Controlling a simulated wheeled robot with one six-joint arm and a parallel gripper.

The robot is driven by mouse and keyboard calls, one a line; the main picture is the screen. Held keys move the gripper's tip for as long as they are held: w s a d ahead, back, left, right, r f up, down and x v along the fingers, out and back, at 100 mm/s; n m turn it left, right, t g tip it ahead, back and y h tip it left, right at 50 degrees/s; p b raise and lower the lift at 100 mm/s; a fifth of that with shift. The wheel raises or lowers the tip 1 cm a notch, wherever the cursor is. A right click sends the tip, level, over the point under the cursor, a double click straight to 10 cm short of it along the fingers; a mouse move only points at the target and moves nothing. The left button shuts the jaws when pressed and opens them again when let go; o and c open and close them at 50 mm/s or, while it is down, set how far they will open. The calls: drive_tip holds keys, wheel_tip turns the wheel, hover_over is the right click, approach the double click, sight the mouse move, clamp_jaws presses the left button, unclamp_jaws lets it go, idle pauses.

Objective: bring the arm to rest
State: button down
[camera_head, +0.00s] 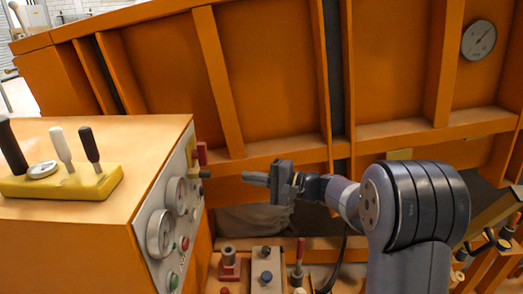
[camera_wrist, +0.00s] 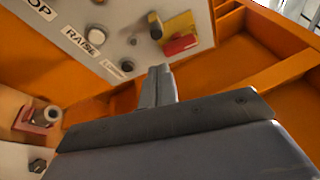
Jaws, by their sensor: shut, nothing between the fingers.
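My gripper (camera_head: 256,179) shows in the head view at the end of my arm, in front of the orange sandbed wall. Its fingers point left toward the control panel and hold nothing. In the wrist view my gripper (camera_wrist: 158,75) has its fingers together, with the panel face beyond them. My arm (camera_head: 375,200) reaches in from the lower right, bent at a large dark joint.
An orange control box (camera_head: 95,220) stands at the left with gauges, buttons and levers. A red and yellow switch (camera_wrist: 180,38) sits on the panel near RAISE. The ribbed orange sandbed (camera_head: 265,70) fills the back. Knobs and a red-handled lever (camera_head: 299,258) stand below my gripper.

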drive_tip(key=p+x, duration=0.2)
drive_tip(key=x, duration=0.6)
drive_tip(key=w+a+p, duration=0.1)
drive_tip(key=w+p, duration=0.1)
drive_tip(key=w, duration=0.5)
drive_tip(key=shift+w+f, duration=0.25)
drive_tip(key=shift+f, duration=0.05)
